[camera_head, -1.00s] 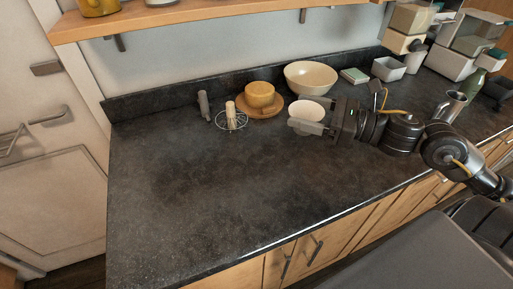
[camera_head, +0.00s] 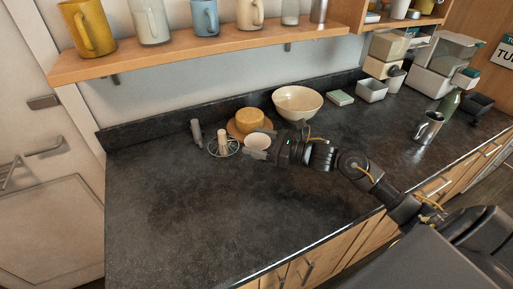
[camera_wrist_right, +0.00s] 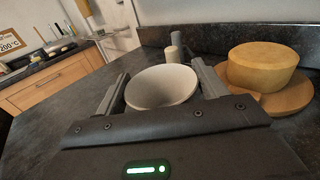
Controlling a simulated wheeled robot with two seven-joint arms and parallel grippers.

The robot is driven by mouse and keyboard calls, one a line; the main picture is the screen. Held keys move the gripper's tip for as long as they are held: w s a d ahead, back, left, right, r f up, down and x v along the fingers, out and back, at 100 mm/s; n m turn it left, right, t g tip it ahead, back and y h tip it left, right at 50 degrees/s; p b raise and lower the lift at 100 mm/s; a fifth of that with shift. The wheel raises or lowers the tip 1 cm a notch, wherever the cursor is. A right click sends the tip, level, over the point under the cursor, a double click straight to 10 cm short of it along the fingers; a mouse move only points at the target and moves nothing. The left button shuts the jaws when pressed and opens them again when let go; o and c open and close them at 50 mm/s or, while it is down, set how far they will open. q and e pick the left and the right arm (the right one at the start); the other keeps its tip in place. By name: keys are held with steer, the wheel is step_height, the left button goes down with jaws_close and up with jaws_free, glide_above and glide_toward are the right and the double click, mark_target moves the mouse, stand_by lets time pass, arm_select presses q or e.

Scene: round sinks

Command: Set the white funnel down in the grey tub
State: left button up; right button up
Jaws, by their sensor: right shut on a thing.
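The white funnel (camera_head: 258,141) is held in my right gripper (camera_head: 262,148), its round mouth facing up. In the right wrist view the funnel (camera_wrist_right: 162,87) sits between the two fingers (camera_wrist_right: 162,95), which are closed on its sides. Its lower part is hidden, and I cannot tell its height above the counter. The light grey tub (camera_head: 372,93) stands at the back right of the counter, well to the right of the gripper. My left gripper is not in view.
Near the funnel are a wire whisk stand (camera_head: 222,148), a grey upright object (camera_head: 196,132) and a cheese (camera_head: 249,118) on a round board. A cream bowl (camera_head: 297,103), a green-white box (camera_head: 340,98) and a metal cup (camera_head: 428,128) lie rightward. The front-left counter (camera_head: 190,220) is clear.

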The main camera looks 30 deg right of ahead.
steer(key=shift+w+a+f, duration=0.1)
steer(key=shift+w+f, duration=0.15)
step_height(320, 180, down, 2)
steer(key=shift+f+p, duration=0.1)
steer(key=shift+p, duration=0.8)
steer(key=shift+f, duration=0.5)
steer(key=shift+f+b, duration=0.2)
steer(key=shift+b, duration=0.1)
steer(key=o, duration=1.3)
steer(key=shift+r, duration=0.1)
steer(key=shift+r, duration=0.1)
